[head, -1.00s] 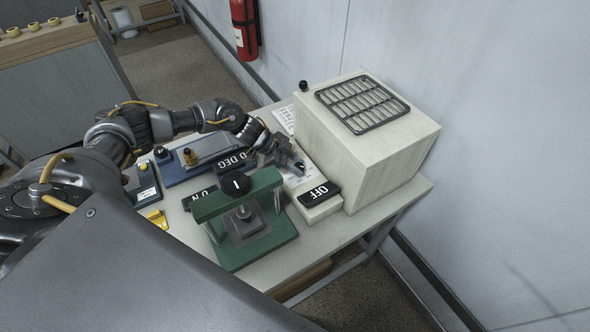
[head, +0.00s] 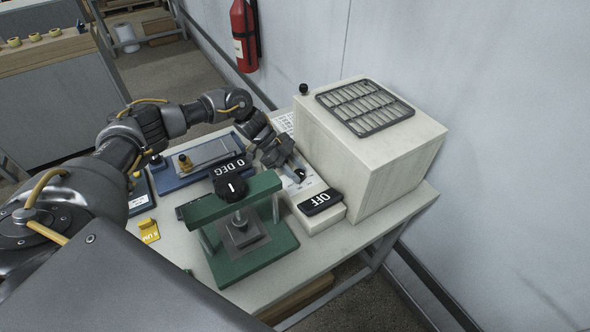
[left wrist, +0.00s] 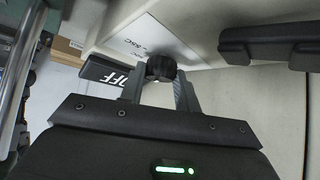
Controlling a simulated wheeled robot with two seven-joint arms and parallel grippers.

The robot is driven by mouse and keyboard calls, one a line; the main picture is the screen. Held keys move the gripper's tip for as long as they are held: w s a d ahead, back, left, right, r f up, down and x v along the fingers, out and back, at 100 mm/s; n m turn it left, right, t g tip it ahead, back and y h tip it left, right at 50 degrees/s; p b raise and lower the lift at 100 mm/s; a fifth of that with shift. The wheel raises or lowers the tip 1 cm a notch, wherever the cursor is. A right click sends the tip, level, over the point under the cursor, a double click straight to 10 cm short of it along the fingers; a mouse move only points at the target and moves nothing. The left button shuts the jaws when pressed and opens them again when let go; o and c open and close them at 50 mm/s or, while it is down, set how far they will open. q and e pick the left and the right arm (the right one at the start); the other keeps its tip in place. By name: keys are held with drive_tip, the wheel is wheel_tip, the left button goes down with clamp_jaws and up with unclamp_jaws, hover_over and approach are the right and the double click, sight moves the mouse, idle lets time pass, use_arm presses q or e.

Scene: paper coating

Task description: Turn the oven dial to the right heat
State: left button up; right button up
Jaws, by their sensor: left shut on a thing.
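The oven is a cream box (head: 400,175) with a dark grille on top. Its low front ledge (head: 318,221) carries a black sign reading OFF (head: 320,203). My left gripper (head: 296,171) is at this ledge, left of the OFF sign. In the left wrist view its two fingers (left wrist: 160,92) are shut on a black ribbed dial (left wrist: 161,67). A white label (left wrist: 158,42) with partly readable print lies behind the dial. The dial's pointer and setting cannot be read. My right gripper is not in view.
A green press (head: 215,207) with a black knob stands in front of the ledge. A blue device (head: 172,181) and a 0 DEG sign (head: 229,168) are left of my gripper. A yellow piece (head: 149,230) lies near the table's left edge. A wall is at right.

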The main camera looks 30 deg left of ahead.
use_arm(q)
drive_tip(key=shift+w+r, duration=0.1)
drive_tip(key=o, duration=1)
drive_tip(key=shift+a, duration=0.1)
drive_tip(key=shift+a+r+b, duration=0.2)
drive_tip(key=shift+a+b, duration=0.1)
drive_tip(key=shift+a, duration=0.05)
drive_tip(key=b+v, duration=0.3)
drive_tip(key=v, duration=0.7)
drive_tip(key=shift+d, duration=0.15)
